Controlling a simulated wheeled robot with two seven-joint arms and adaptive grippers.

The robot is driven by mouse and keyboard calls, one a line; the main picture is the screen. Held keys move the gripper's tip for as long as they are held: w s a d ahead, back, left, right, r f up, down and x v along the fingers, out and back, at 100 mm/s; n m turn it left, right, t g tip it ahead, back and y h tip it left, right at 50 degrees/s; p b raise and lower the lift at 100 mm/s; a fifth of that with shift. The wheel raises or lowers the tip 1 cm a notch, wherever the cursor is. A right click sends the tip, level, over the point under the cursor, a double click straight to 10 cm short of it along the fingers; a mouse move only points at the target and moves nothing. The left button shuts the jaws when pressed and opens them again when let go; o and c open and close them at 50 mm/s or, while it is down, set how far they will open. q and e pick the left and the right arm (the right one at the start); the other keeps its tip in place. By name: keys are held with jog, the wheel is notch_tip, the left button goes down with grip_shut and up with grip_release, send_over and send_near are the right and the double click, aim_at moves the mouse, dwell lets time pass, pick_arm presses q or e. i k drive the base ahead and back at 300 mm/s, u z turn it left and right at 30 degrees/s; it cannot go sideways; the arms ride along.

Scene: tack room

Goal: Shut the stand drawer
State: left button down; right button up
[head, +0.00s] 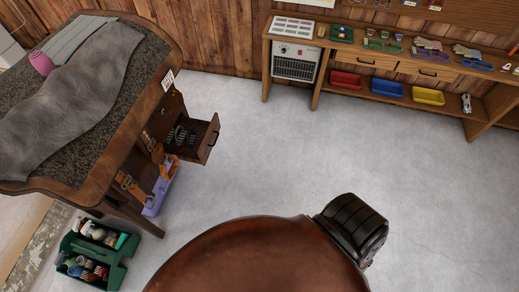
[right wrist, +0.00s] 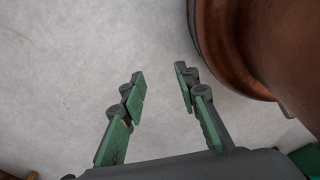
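The stand (head: 150,75) is a wooden table-like piece at the left of the head view, with a grey cloth and a pink round thing on top. Its drawer (head: 211,139) is pulled out on the right side, below the tabletop. Dark coiled things, perhaps springs or rings, lie inside the drawer. My right gripper (right wrist: 159,72) shows only in the right wrist view, with its green fingers apart and nothing between them. Pale floor lies beyond the fingertips. The drawer is not in that view. My left gripper is not in view.
A large brown leather-like thing (head: 250,260) with a black part fills the bottom of the head view. A green caddy of bottles (head: 125,262) and a purple container (head: 158,193) are near the stand. A wooden shelf unit (head: 390,59) stands at the back. The middle floor is clear.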

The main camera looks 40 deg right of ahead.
aim_at(209, 132)
jog(key=z, duration=0.6)
jog(key=i, duration=0.6)
jog(key=z, duration=0.2)
